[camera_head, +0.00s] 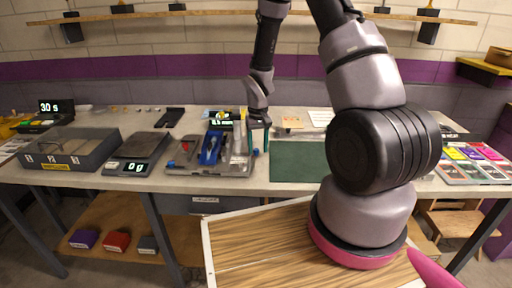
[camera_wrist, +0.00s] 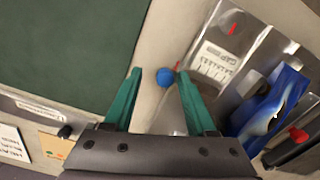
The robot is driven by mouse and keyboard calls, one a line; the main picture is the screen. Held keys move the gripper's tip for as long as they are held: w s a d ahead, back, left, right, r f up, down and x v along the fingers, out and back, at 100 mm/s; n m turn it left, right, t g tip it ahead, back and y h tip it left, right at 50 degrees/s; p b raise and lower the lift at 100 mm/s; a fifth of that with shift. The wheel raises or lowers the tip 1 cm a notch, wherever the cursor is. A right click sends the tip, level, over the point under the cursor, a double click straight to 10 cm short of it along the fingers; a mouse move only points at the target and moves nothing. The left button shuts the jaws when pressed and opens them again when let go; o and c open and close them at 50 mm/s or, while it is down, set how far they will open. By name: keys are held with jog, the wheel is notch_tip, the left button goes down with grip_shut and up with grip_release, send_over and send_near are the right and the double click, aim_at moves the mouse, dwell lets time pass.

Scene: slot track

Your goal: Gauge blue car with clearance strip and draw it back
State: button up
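The blue car (camera_head: 210,148) sits in a grey fixture (camera_head: 228,171) on the bench; its blue body (camera_wrist: 270,108) also shows at the right of the wrist view. A small blue ball knob (camera_wrist: 165,77) lies between or just beyond my fingertips at the fixture's edge. It may belong to the clearance strip, but the strip itself cannot be made out. My gripper (camera_head: 259,138) is at the fixture's right side, pointing down. Its green fingers are apart, one on each side of the knob, in the wrist view (camera_wrist: 159,76). No contact is visible.
A dark green mat (camera_head: 296,161) lies right of the fixture. A scale (camera_head: 139,151) reading 0 g and a grey tray (camera_head: 75,147) stand to the left. A small display (camera_head: 222,121) is behind the fixture. Colored cards (camera_head: 470,165) lie at the far right.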

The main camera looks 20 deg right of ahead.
aim_at(258, 149)
jog(key=shift+a+r, duration=0.1)
notch_tip(258, 149, up, 11)
dwell(0.6)
